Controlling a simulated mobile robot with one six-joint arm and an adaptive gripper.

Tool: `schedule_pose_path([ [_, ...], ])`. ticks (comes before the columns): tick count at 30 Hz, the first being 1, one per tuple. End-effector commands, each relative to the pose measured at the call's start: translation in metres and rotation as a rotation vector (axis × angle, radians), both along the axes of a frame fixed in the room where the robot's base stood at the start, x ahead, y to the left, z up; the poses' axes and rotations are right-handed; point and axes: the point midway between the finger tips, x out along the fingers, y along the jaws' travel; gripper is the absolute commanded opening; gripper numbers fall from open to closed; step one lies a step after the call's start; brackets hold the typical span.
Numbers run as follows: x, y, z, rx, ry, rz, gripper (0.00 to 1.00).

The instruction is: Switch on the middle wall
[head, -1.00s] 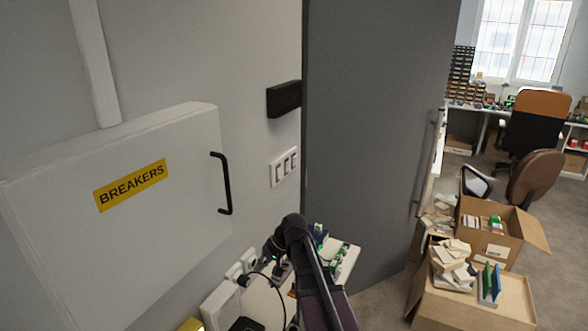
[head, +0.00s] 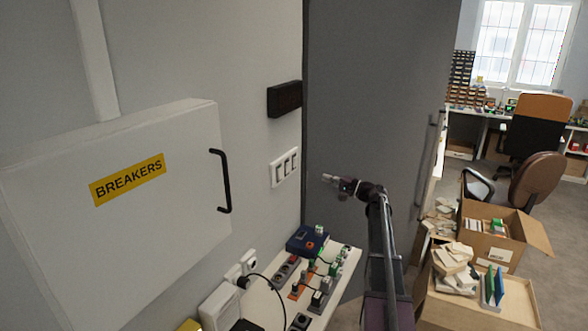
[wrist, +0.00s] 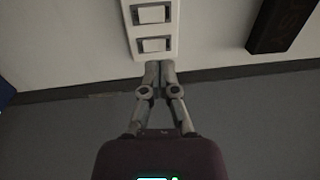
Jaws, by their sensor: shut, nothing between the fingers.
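A white switch plate (head: 272,174) with three rockers in a row is on the wall, left of the tall grey cabinet. The middle rocker (head: 287,165) sits between the other two. In the wrist view the plate (wrist: 130,30) shows at the top with two rockers, the middle one (wrist: 152,15) and the one nearest the cabinet (wrist: 154,45); the third is out of frame. My gripper (head: 326,178) is shut and empty, right of the plate in the head view. In the wrist view its fingertips (wrist: 160,66) overlap the plate's lower edge; I cannot tell any contact.
A black box (head: 284,98) is on the wall above the switches. The breaker panel (head: 110,240) with a black handle juts out at left. The grey cabinet (head: 375,80) stands right behind my gripper. A bench (head: 262,288) with electronics is below; cartons (head: 480,310) stand at right.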

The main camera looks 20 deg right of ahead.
Motion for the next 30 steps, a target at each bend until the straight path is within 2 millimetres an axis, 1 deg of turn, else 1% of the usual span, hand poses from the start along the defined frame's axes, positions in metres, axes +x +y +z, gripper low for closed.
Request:
schedule_pose_path([
  [2, 0.0, -0.003, 0.001, 0.005, -0.004, -0.004, 0.0],
  [11, 0.0, -0.002, 0.001, 0.004, -0.003, -0.004, 0.0],
  [17, 0.005, 0.002, 0.002, 0.004, -0.003, -0.003, 0.0],
  [23, 0.019, 0.012, 0.004, 0.004, -0.003, -0.003, 0.0],
  [30, 0.046, 0.033, 0.009, 0.004, -0.003, -0.002, 0.0],
])
